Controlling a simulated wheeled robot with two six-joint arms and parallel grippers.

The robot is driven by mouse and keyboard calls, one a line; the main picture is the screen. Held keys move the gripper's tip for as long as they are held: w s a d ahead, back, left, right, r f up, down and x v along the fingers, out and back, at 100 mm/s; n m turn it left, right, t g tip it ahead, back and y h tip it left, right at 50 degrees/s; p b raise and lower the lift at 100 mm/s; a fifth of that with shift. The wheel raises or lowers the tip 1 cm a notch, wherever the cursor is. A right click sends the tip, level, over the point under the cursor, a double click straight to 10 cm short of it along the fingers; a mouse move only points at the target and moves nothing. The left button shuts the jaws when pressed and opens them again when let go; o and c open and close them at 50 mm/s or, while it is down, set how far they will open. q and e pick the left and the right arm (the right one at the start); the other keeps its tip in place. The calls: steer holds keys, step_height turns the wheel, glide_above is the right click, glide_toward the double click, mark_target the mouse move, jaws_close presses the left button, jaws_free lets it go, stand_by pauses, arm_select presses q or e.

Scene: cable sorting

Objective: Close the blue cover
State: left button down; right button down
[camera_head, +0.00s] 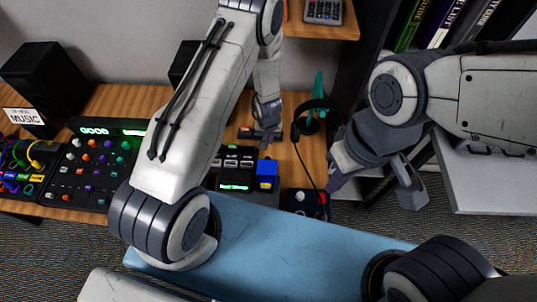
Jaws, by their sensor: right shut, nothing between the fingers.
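The small blue cover (267,169) stands upright at the right end of a black console (240,172) with a lit green display. Whether it is hinged open cannot be made out at this size. My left gripper (267,132) points down over the desk just behind the console, above and apart from the blue cover; its finger gap is too small to read. My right gripper (337,184) is shut and empty, to the right of the cover and off the desk's right end. My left arm hides part of the desk and console.
A mixer with coloured knobs (95,165), a cable box (24,168) and a speaker (47,84) are at left. Headphones (312,122) hang on a teal stand near my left gripper, their cable dangling. A small joystick box (306,202) sits right of the cover.

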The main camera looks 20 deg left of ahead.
mark_target(267, 169)
arm_select(q)
steer(key=f, duration=0.3)
steer(key=f+b, duration=0.1)
steer(key=shift+w+a+f, duration=0.1)
steer(key=shift+w+f, duration=0.1)
steer(key=shift+w, duration=0.05)
steer(key=shift+s+d+r+b, duration=0.1)
steer(key=shift+s+d+b, duration=0.05)
steer(key=shift+s+b, duration=0.45)
steer(key=shift+s+d+r+b, duration=0.1)
steer(key=shift+s+d+b, duration=0.05)
steer(key=shift+s+b, duration=0.4)
steer(key=shift+s+d+r, duration=0.1)
steer(key=shift+s+r, duration=0.1)
steer(key=shift+s, duration=0.5)
steer(key=shift+d, duration=0.1)
